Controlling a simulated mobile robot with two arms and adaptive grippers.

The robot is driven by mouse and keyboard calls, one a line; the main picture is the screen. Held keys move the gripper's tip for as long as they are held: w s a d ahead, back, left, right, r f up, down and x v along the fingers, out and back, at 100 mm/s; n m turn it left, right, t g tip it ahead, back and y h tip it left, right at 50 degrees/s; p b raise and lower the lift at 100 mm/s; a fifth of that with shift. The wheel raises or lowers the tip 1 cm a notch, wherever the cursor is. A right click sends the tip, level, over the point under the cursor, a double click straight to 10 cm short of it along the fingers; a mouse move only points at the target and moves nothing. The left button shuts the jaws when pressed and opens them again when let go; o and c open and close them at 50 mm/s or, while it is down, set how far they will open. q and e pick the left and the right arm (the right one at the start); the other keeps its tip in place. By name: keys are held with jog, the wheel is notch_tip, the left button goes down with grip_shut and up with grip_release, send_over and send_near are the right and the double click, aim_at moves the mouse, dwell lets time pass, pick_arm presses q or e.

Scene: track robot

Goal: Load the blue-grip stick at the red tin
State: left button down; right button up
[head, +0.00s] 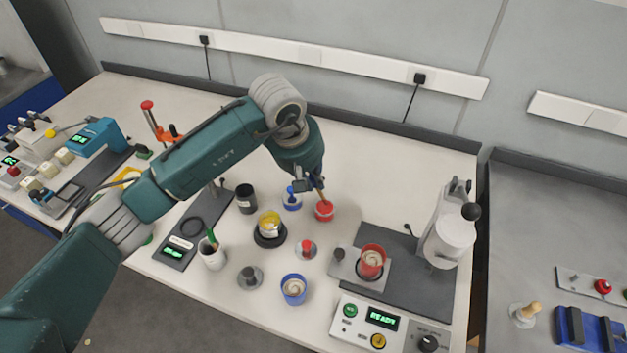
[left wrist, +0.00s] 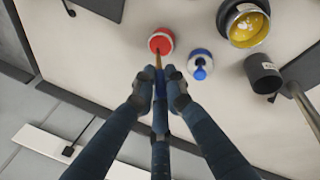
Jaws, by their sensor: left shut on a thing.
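The red tin (head: 324,212) stands on the white bench, right of the middle; it also shows at the top of the left wrist view (left wrist: 161,40). My left gripper (head: 312,184) is just above and behind it, shut on the blue-grip stick (left wrist: 159,85). The stick (head: 321,197) points down, its wooden end at the red tin's top. Whether the end touches the contents or is above them I cannot tell. The blue grip is mostly hidden by the fingers. My right gripper is in neither view.
A black cup (head: 246,200), a yellow pot (head: 269,224) and a white cup with a green stick (head: 212,255) are further left. A red cup (head: 372,260) sits on a machine plate to the right.

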pick_arm(q)
jog(key=shift+r+p, duration=0.8)
jog(key=shift+r, duration=2.15)
jog(key=shift+a, duration=0.1)
